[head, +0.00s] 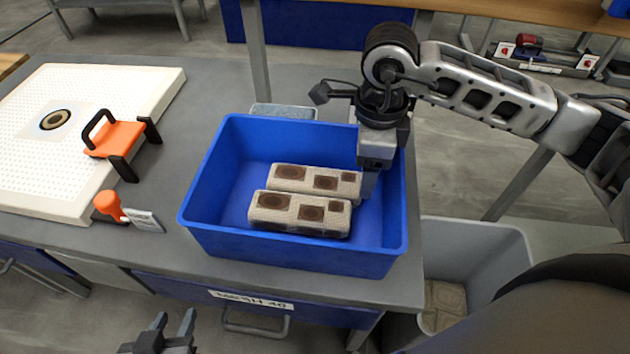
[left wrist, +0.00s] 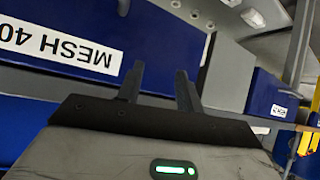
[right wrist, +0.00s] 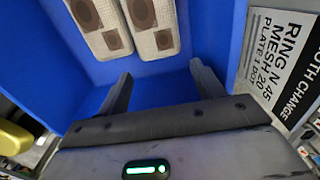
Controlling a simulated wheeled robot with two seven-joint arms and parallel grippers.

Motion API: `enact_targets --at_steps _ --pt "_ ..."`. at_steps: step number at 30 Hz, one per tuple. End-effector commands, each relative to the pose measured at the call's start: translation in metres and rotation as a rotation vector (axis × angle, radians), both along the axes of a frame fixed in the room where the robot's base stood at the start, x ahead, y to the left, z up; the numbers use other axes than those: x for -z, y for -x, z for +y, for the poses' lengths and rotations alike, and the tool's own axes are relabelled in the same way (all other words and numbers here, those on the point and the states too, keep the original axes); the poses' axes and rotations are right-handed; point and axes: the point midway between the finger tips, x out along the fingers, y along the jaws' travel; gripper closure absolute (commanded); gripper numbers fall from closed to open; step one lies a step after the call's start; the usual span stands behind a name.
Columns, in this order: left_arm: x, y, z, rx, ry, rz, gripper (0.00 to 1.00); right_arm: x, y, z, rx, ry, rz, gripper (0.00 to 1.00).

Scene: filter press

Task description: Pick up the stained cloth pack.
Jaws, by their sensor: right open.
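Two beige cloth packs with brown patches lie side by side in a blue bin (head: 290,250) on the bench. The near pack (head: 301,214) and the far pack (head: 315,181) both look stained; they also show at the top of the right wrist view (right wrist: 150,25) (right wrist: 100,28). Another beige pack (head: 445,300) lies in a grey bin at lower right. My right gripper (head: 368,190) reaches down inside the blue bin, at the packs' right ends. In the right wrist view its fingers are apart and empty. My left gripper (head: 175,325) is open and empty before the bench front.
A white perforated plate (head: 130,85) with an orange black-handled piece (head: 115,138) lies left of the blue bin. An orange knob (head: 108,205) and small tag stand nearby. The grey bin (head: 490,240) stands beside the bench. The blue bin's walls surround my right gripper.

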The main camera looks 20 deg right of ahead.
Motion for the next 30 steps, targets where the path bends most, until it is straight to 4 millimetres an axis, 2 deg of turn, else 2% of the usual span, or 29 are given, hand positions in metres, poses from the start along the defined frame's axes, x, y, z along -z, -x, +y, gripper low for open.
enact_targets --at_steps 7,16,17,20,21,23,30 --pt "0.001 0.001 0.001 0.001 -0.010 0.011 0.64 0.036 -0.004 0.004 0.001 0.000 0.004 0.33" --pt "0.001 0.001 0.001 0.001 -0.012 0.010 0.64 0.043 -0.005 0.004 0.000 -0.001 0.000 0.33" --pt "0.001 0.001 0.001 0.001 -0.012 0.010 0.64 0.043 -0.005 0.004 0.000 -0.001 0.000 0.35" --pt "0.001 0.001 0.001 0.001 -0.012 0.010 0.64 0.042 -0.005 0.004 0.000 -0.001 0.000 0.63" --pt "0.001 0.001 0.001 0.001 -0.012 0.010 0.64 0.042 -0.005 0.004 0.000 -0.001 0.000 0.69" --pt "0.001 0.001 0.001 0.001 -0.011 0.010 0.64 0.042 -0.005 0.004 0.000 -0.001 0.000 0.73" --pt "0.000 0.000 0.001 0.002 -0.011 0.008 0.64 0.041 -0.005 0.004 0.000 -0.002 -0.001 0.73"
